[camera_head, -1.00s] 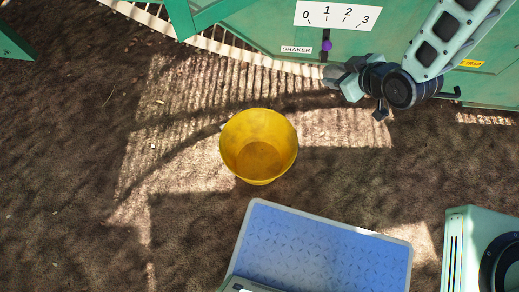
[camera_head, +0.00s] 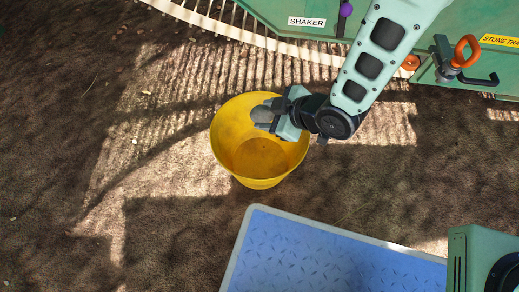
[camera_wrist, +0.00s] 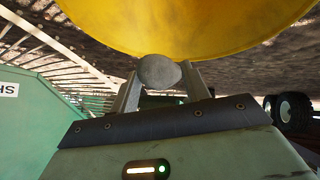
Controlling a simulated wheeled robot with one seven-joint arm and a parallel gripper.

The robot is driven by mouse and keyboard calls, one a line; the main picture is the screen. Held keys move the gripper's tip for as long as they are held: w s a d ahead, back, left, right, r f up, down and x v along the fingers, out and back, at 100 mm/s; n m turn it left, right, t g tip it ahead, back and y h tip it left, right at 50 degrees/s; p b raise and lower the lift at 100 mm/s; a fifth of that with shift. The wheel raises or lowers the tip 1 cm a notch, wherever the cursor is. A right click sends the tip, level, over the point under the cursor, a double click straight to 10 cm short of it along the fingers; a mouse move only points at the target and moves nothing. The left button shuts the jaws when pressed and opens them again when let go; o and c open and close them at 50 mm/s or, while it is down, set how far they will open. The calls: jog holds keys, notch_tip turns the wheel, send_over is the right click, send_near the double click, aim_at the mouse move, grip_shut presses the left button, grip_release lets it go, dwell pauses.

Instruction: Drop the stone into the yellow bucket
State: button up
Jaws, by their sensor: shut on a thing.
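The yellow bucket (camera_head: 262,158) stands upright on the soil in the middle of the head view, its mouth open and its visible inside empty. My gripper (camera_head: 266,118) reaches in from the right, over the bucket's upper right rim. It is shut on a grey, rounded stone (camera_head: 264,113). In the wrist view the stone (camera_wrist: 159,71) sits between the two fingertips, and the bucket's yellow side (camera_wrist: 190,25) fills the top, just beyond the stone. I cannot tell the stone's exact height relative to the rim.
A green machine stands along the top, with a "SHAKER" label (camera_head: 307,21), a purple knob (camera_head: 346,9), an orange ring handle (camera_head: 466,50) and a yellow stone trap label (camera_head: 500,40). A slatted pale edge (camera_head: 215,25) runs beside it. Open soil lies left of the bucket.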

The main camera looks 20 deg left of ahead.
notch_tip(320, 180, down, 5)
jog(key=b, duration=0.4)
jog(key=shift+f, duration=0.15)
jog(key=o, duration=1.3)
jog(key=shift+c, duration=0.2)
jog(key=p+v, duration=1)
jog(key=v, duration=0.7)
jog(key=shift+d, duration=0.25)
